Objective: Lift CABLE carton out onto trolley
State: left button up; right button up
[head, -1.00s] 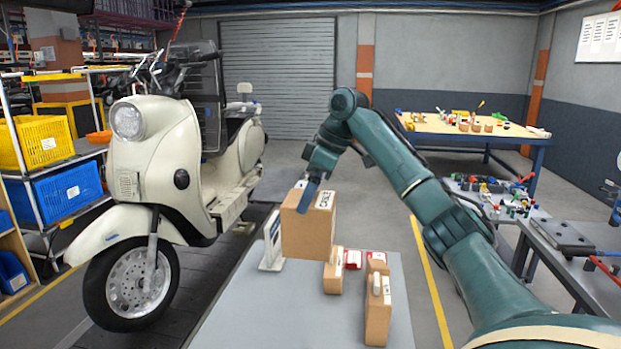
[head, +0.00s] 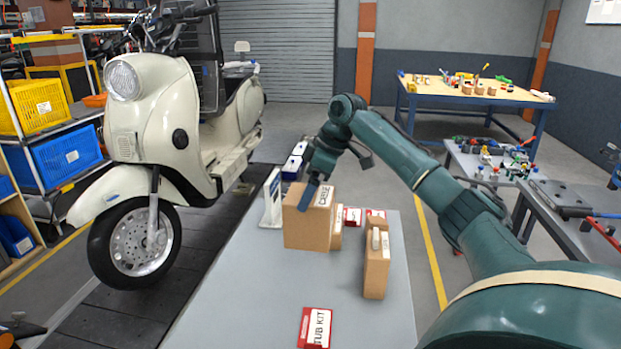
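The brown CABLE carton (head: 306,229), with a white label on its top, is at the middle of the head view, over the far part of a grey flat top (head: 250,300). Whether its base touches the top is hard to tell. My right gripper (head: 312,197) is at the carton's upper part from above, one blue finger against its near face. The other finger is hidden, but the gripper appears shut on the carton. My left gripper is not in view. I cannot tell whether the grey top is the trolley.
A smaller carton (head: 337,236) is partly hidden behind the CABLE carton. A tall carton (head: 377,272) stands to the right. A red TUB KIT box (head: 315,328) lies near the front. A white upright holder (head: 271,203) is left. A cream scooter (head: 155,130) stands farther left.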

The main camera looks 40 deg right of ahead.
jog(key=shift+f, duration=0.6)
notch_tip(320, 180, down, 4)
jog(key=shift+f+b, duration=0.1)
jog(key=shift+b, duration=0.65)
jog(key=shift+f+b, duration=0.35)
jog(key=shift+f, duration=0.85)
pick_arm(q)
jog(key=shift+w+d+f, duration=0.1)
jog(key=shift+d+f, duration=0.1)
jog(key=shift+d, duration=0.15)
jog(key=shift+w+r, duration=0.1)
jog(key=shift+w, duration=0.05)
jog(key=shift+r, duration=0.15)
pick_arm(e)
jog(key=shift+s+p, duration=0.1)
jog(key=shift+p, duration=0.45)
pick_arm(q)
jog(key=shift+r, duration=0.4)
pick_arm(e)
jog(key=shift+f, duration=0.15)
